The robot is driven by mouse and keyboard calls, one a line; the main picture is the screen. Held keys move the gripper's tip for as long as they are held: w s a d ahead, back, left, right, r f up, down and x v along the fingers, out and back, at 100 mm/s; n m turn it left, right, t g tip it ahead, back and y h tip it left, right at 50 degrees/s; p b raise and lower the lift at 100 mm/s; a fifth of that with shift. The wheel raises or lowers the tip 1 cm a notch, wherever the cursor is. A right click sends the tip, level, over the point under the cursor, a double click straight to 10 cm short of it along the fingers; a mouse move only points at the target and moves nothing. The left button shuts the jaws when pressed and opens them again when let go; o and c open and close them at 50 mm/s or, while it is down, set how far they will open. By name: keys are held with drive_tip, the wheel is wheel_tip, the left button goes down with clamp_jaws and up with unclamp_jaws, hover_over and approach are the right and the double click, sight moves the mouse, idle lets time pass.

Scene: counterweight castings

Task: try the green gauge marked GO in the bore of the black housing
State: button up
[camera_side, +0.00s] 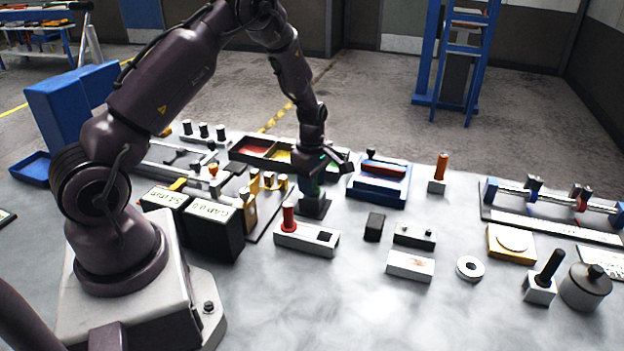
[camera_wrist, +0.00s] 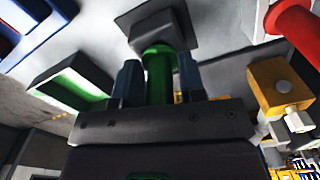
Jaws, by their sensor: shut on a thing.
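My gripper (camera_side: 313,168) points down over the dark housing (camera_side: 314,207), a square block on the table. It is shut on the green gauge (camera_side: 311,186), which stands upright between the fingers and the housing. In the wrist view my gripper (camera_wrist: 160,74) has one finger on each side of the green gauge (camera_wrist: 158,88). The gauge lines up with the housing (camera_wrist: 132,27) there. I cannot tell how far its end is inside the bore, as the bore mouth is hidden. The GO mark is not readable.
A pale block (camera_side: 305,238) with a red gauge (camera_side: 289,217) and an empty square hole stands just in front. Black boxes (camera_side: 215,230) and brass parts are at left. A tray with red and yellow compartments (camera_side: 250,147) lies behind. A small black block (camera_side: 374,227) is at right.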

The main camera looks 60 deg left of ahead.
drive_tip(key=shift+f, duration=0.65)
idle(1.4)
drive_tip(key=shift+r, duration=0.1)
drive_tip(key=shift+r, duration=1.8)
drive_tip(key=shift+r, duration=2.5)
